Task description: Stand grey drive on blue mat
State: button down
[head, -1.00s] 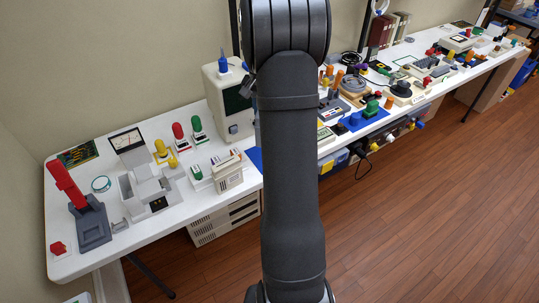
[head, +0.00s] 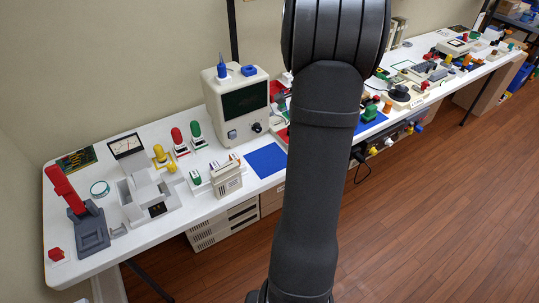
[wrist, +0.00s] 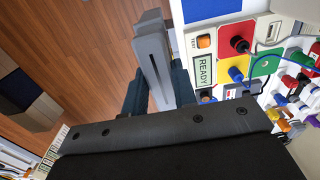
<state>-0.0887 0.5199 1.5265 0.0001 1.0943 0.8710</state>
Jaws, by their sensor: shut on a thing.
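The grey drive (wrist: 152,50), a slim block with a long slot in its face, is between the fingers of my gripper (wrist: 157,88) in the wrist view. The gripper is shut on it, with the wooden floor beyond. In the head view, my gripper and the drive are hidden behind my arm. A bare blue mat (head: 266,161) lies on the white table in front of the beige monitor, left of my arm. Another blue patch (head: 371,121) shows right of my arm, partly covered.
The beige monitor (head: 237,104) stands behind the mat. A beige boxy device (head: 228,180) stands left of the mat. A coloured button panel with a READY label (wrist: 205,70) is right of the drive in the wrist view. The table's right half is crowded.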

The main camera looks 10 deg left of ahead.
jog(key=w+a+f, duration=0.3)
jog(key=a+f, duration=0.7)
jog(key=a, duration=0.1)
jog(key=shift+f, duration=0.5)
jog(key=c, duration=1.2)
grip_release()
jog(key=shift+f, duration=0.1)
jog(key=shift+o, duration=0.2)
notch_tip(320, 180, up, 12)
jog(key=shift+r, duration=0.2)
jog(key=shift+f, duration=0.1)
